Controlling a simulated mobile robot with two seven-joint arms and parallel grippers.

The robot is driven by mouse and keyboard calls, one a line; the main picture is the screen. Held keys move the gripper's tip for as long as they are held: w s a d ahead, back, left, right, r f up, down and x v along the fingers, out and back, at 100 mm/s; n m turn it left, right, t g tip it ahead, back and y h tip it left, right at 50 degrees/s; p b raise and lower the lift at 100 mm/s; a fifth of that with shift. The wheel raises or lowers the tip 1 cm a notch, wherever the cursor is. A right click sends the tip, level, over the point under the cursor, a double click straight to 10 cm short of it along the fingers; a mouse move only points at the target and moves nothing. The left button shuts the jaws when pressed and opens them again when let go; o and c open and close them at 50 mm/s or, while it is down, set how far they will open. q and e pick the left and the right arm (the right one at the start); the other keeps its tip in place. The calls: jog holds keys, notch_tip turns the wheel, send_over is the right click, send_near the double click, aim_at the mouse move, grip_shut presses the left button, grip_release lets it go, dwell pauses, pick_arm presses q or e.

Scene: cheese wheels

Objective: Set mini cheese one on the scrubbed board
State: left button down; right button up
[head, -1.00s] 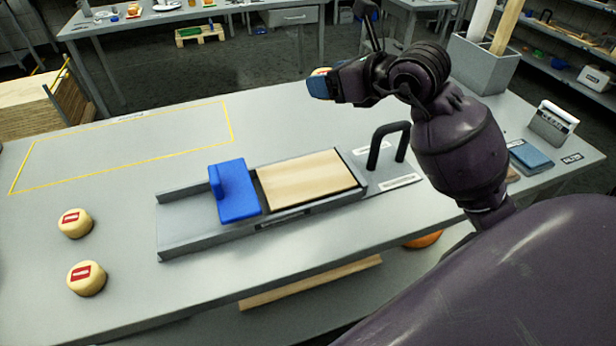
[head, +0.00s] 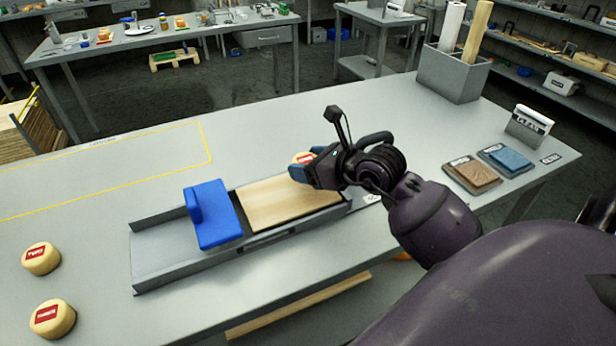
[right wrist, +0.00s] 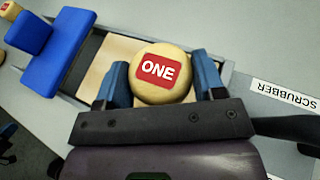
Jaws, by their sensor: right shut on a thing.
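Mini cheese one (right wrist: 162,73), a small pale-yellow wheel with a red "ONE" label, sits between the blue fingers of my right gripper (right wrist: 161,80) in the right wrist view. In the head view the cheese (head: 303,158) is mostly hidden by my right gripper (head: 303,170), which is shut on it near the board's right end. The pale wooden board (head: 272,206) lies in a grey metal channel, its top clear. In the wrist view the cheese overlaps the board (right wrist: 92,76); I cannot tell whether they touch.
A blue pusher block (head: 218,222) sits in the channel (head: 160,268) left of the board. Two other labelled cheeses, one upper (head: 41,258) and one lower (head: 52,319), stand at left.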

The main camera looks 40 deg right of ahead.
jog(key=shift+f, duration=1.85)
jog(key=shift+f+b, duration=0.1)
jog(key=shift+b, duration=0.2)
jog(key=o, duration=1)
jog(key=shift+s+r, duration=0.15)
jog(key=shift+r, duration=0.05)
jog(key=v, duration=1.1)
jog(key=shift+s+r+p, duration=0.25)
jog(key=shift+p, duration=0.15)
jog(key=shift+s+d, duration=0.1)
